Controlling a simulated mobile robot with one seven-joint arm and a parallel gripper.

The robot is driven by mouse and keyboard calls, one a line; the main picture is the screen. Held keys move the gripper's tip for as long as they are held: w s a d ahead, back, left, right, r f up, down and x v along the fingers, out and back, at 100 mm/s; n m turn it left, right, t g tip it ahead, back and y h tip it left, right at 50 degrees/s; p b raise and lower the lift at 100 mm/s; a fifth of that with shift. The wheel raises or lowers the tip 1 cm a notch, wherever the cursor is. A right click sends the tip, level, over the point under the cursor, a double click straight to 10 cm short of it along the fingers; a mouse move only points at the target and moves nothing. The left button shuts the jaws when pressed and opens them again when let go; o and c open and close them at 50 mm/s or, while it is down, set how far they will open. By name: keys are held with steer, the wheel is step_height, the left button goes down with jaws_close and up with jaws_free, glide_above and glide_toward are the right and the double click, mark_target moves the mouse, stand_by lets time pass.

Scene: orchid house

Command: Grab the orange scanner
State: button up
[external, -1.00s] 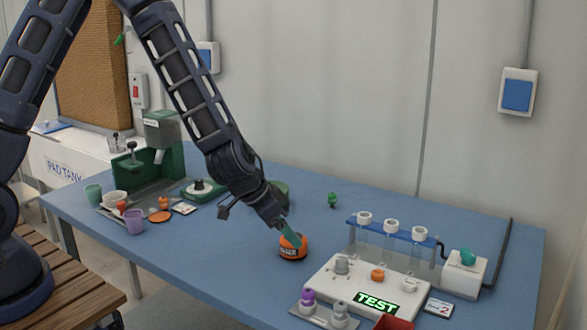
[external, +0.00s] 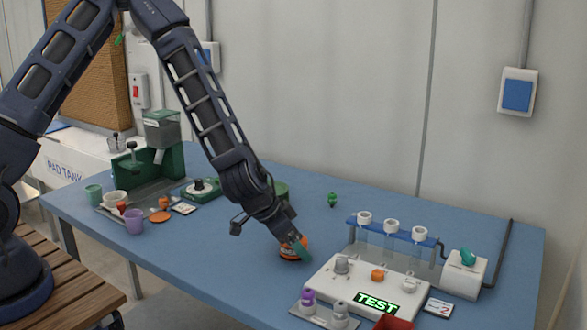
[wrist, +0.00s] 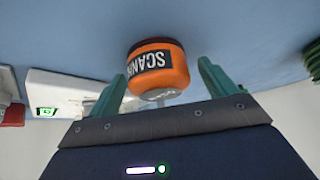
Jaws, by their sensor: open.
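The orange scanner (external: 291,251) is a small squat round object with a dark label, standing on the blue table. In the wrist view the scanner (wrist: 157,68) shows its label with the letters "SCAN" and lies between and just beyond the two green fingers. My gripper (external: 303,247) is at the scanner in the external view and hides part of it. In the wrist view my gripper (wrist: 162,85) is open, with a finger on either side of the scanner. I cannot tell whether either finger touches it.
A white test panel (external: 335,287) stands just right of the scanner, with a blue tube rack (external: 405,232) behind it. A green dispenser (external: 165,160) and several cups stand at the left. A small green item (external: 332,200) is further back. The blue table's middle (external: 215,240) is clear.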

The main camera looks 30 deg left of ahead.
steer(key=c, duration=1.1)
steer(key=shift+c, duration=0.2)
steer(key=shift+r, duration=0.2)
